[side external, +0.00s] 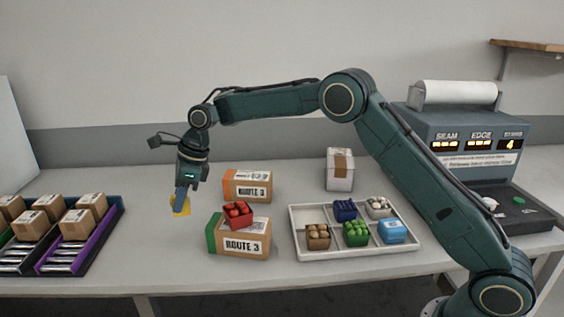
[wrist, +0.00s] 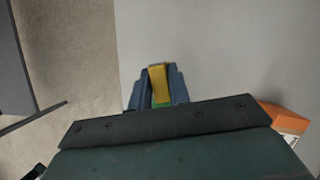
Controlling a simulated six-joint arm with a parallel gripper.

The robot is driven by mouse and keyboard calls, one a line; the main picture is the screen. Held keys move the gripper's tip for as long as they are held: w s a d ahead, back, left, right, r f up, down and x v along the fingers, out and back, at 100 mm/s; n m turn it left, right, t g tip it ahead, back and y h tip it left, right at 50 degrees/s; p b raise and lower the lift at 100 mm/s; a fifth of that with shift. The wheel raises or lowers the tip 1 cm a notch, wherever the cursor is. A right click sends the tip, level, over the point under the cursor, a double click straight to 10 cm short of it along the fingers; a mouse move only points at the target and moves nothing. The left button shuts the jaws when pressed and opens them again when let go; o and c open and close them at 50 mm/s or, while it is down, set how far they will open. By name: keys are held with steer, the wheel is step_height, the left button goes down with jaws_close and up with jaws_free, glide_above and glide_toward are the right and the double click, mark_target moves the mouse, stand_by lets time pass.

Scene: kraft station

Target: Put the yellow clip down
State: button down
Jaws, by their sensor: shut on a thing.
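The yellow clip (wrist: 158,82) is between the blue fingers of my gripper (wrist: 157,90) in the wrist view. A little green shows just below it, between the fingers. In the side external view my gripper (side external: 181,204) points down, shut on the yellow clip (side external: 186,208), left of the boxes. The clip is low over the table, and I cannot tell whether it touches the surface.
A green-ended ROUTE 3 box (side external: 245,247) with a red item (side external: 238,213) on top stands right of my gripper. An orange box (side external: 247,186) is behind it. A white divided tray (side external: 298,235) is further right. A purple-edged conveyor rack (side external: 100,236) with cartons is left.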

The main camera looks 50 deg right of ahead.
steer(key=s+d+r, duration=0.3)
steer(key=s+d, duration=0.2)
steer(key=d, duration=0.4)
steer(key=s+d+r+m, duration=0.1)
steer(key=s+d+r, duration=0.2)
steer(key=s+d, duration=0.3)
steer(key=s+d+r+m, duration=0.1)
steer(key=s+d+r, duration=0.2)
steer(key=d, duration=1.1)
steer(key=s, duration=0.3)
steer(key=shift+r+t, duration=0.35)
steer(key=shift+t, duration=0.05)
steer(key=shift+s+d+f, duration=0.1)
step_height(320, 180, down, 20)
steer(key=shift+r, duration=0.1)
steer(key=c, duration=1.3)
jaws_free()
